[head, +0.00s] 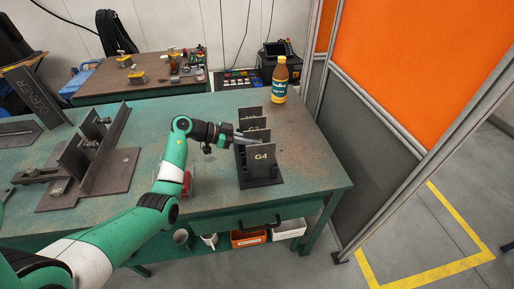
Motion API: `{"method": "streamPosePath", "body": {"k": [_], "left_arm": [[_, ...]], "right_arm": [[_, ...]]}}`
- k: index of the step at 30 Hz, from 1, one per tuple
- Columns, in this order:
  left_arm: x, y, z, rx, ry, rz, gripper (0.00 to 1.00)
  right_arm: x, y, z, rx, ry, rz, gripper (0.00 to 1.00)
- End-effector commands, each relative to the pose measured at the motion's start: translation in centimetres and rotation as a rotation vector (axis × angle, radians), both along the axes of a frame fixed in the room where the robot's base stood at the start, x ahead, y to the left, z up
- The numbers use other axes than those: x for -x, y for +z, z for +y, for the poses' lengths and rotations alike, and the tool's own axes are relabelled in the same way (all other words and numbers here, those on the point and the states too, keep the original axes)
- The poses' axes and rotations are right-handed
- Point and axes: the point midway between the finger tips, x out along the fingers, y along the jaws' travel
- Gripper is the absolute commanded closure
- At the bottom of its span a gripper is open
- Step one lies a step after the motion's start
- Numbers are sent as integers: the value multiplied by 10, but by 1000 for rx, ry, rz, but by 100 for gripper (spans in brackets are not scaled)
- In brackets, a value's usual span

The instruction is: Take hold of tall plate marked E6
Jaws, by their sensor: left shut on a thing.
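Several dark upright plates stand one behind another in a black rack (262,182) near the right end of the green table. The front plate (264,164) is marked G4. Behind it is a middle plate (260,134), and a back plate (250,112) with a small mark. I cannot read an E6 on any of them. My left gripper (240,141) reaches in from the left, with its fingers shut at the left edge of the plate just behind G4. The exact grip is small and partly hidden. My right gripper is not in view.
A bottle (279,82) with a yellow cap stands behind the rack. A large dark welded fixture (95,165) takes up the left of the table. A red item (187,184) sits beside my arm. The table's right corner (325,180) is clear. An orange and grey partition (370,125) stands beyond.

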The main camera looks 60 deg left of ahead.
Motion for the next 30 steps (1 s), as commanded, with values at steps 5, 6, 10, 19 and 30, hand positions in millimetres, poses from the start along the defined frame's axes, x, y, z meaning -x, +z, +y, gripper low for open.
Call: {"method": "streamPosePath", "body": {"k": [5, 6, 10, 19, 30], "left_arm": [[0, -1, 0, 1, 0, 1, 100], [0, -1, 0, 1, 0, 1, 100], [0, 1, 0, -2, 0, -3, 100], [0, 14, 0, -2, 0, -4, 100], [0, 90, 0, -3, -1, -4, 100]], "right_arm": [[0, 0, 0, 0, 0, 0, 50], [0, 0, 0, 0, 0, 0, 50], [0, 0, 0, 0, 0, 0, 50], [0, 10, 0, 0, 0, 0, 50], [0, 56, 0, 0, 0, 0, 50]]}}
